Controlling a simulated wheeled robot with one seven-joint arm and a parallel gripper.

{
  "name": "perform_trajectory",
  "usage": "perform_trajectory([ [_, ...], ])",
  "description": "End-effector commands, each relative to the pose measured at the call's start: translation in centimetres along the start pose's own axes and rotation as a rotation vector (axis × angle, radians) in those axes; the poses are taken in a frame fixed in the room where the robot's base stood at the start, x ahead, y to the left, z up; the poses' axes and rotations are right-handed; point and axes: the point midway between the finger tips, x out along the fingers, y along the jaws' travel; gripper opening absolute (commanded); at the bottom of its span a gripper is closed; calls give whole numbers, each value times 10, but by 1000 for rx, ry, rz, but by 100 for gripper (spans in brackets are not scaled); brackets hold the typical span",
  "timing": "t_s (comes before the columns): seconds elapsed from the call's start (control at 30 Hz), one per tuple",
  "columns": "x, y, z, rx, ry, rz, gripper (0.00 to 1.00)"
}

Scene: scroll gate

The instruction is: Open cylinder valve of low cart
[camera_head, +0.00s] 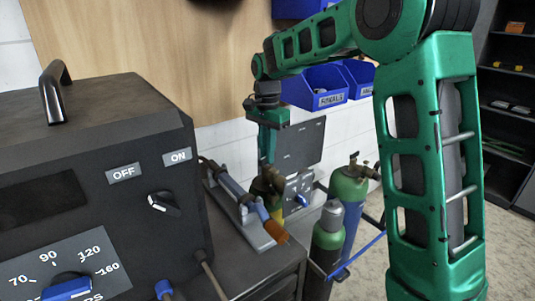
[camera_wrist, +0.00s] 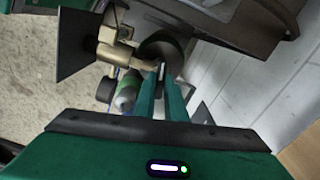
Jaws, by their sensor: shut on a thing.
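In the head view my gripper (camera_head: 268,180) reaches down behind the workbench, near a yellow-olive cylinder top that is mostly hidden. In the wrist view my gripper's fingers (camera_wrist: 162,80) are close together, shut on a small valve part at a dark round cylinder top (camera_wrist: 172,48). The fingers cover most of that part, so how far it is turned cannot be told. A brass fitting (camera_wrist: 115,50) sticks out to the left of the fingers. The low cart itself is not clearly seen.
A green and blue cylinder (camera_head: 348,185) with a brass valve and a smaller grey-topped green cylinder (camera_head: 328,235) stand right of the bench. A dark welding machine (camera_head: 100,170) fills the left. A torch (camera_head: 245,205) lies on the bench. Blue bins (camera_head: 318,88) hang behind my arm.

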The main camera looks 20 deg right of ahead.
Motion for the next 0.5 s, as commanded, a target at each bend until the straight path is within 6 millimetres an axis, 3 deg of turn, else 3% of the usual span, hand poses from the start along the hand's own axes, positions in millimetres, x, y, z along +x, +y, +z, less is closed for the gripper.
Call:
perform_trajectory([
  [0.5, -4, -5, -1, -489, 11, -15, 0],
])
